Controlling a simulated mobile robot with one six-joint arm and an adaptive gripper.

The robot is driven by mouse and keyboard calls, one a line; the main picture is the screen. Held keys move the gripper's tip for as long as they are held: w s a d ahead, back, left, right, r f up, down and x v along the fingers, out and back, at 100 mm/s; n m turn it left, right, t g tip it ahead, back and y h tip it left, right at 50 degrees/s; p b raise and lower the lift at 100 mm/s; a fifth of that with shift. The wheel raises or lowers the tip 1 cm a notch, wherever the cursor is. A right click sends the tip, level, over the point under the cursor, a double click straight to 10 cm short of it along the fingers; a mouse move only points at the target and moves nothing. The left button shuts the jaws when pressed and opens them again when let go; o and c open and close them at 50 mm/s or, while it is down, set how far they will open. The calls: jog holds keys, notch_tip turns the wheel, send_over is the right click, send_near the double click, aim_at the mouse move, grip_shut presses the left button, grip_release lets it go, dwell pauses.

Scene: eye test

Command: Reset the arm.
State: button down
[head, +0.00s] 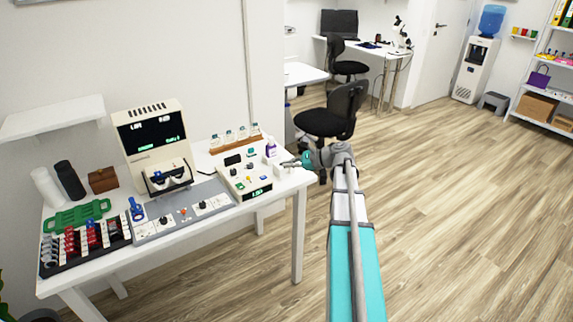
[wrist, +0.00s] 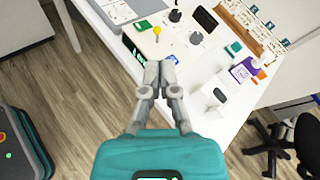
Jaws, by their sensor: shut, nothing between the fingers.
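My arm reaches forward in the head view, and my gripper (head: 286,164) is at its end, over the right end of the white table (head: 280,205). In the wrist view my gripper (wrist: 160,65) shows with its two grey fingers together and nothing between them. Below and beyond the fingertips is a cream device (head: 244,181) with a green display, small knobs and a yellow part; it also shows in the wrist view (wrist: 147,45). I cannot tell whether the fingertips touch it.
A cream machine with a screen (head: 152,135), a grey panel (head: 185,213) and a dark rack (head: 85,247) fill the left. A black chair (head: 325,122) is behind. The floor at right is clear.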

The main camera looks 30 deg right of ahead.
dwell(0.3)
jog(key=s+a+f+n+g+h+p, duration=0.25)
jog(key=a+n, duration=0.35)
jog(key=a, duration=0.3)
jog(key=s+a+f+n+g+h+p, duration=0.1)
jog(key=s+a+f+n+g, duration=0.3)
jog(key=a, duration=0.5)
jog(key=s+a+r+n+g+h+p, duration=0.1)
jog(key=s+a+n+g+h+p, duration=0.2)
jog(key=s+a+n+h, duration=0.3)
jog(key=s+a+n, duration=0.2)
jog(key=s+n, duration=0.2)
jog(key=n, duration=0.2)
jog(key=shift+s+a+n, duration=0.15)
jog(key=shift+a+n, duration=0.15)
jog(key=shift+r+h, duration=0.1)
jog(key=shift+h, duration=0.15)
